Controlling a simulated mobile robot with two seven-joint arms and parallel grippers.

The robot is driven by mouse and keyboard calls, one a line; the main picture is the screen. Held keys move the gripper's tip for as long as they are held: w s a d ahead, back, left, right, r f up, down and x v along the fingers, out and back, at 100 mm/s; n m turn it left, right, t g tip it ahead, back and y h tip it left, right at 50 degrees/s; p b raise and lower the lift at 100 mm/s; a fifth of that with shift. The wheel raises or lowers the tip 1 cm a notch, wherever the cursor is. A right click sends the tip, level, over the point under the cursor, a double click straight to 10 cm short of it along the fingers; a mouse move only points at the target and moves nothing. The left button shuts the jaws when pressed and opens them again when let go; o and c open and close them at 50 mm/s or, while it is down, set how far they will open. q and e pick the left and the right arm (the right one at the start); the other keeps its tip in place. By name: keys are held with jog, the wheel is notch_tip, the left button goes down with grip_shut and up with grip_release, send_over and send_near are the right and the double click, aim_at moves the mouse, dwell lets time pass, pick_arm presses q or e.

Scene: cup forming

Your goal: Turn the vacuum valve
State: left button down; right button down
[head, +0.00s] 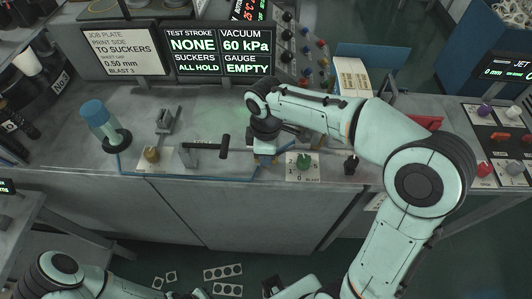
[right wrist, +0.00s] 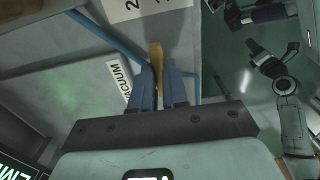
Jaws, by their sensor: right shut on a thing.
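The vacuum valve's yellow handle (right wrist: 156,60) stands between the two blue fingers of my right gripper (right wrist: 158,75) in the right wrist view. The gripper is shut on it. A white VACUUM label (right wrist: 121,80) lies beside the fingers, and a blue pipe (right wrist: 110,35) runs up to the valve area. In the head view my right gripper (head: 264,151) is low at the front of the bench, and my wrist mostly hides the valve. My left arm shows at the bottom left of the head view, but I cannot make out its gripper.
To the right of my gripper is a green BLAST dial (head: 304,162). To the left are a black-handled lever (head: 207,147), a brass knob (head: 151,155) and a blue-topped cylinder (head: 95,115). A screen (head: 244,48) behind reads vacuum 60 kPa, gauge empty.

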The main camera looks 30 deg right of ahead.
jog(key=c, duration=1.1)
grip_release()
jog(key=shift+c, duration=0.2)
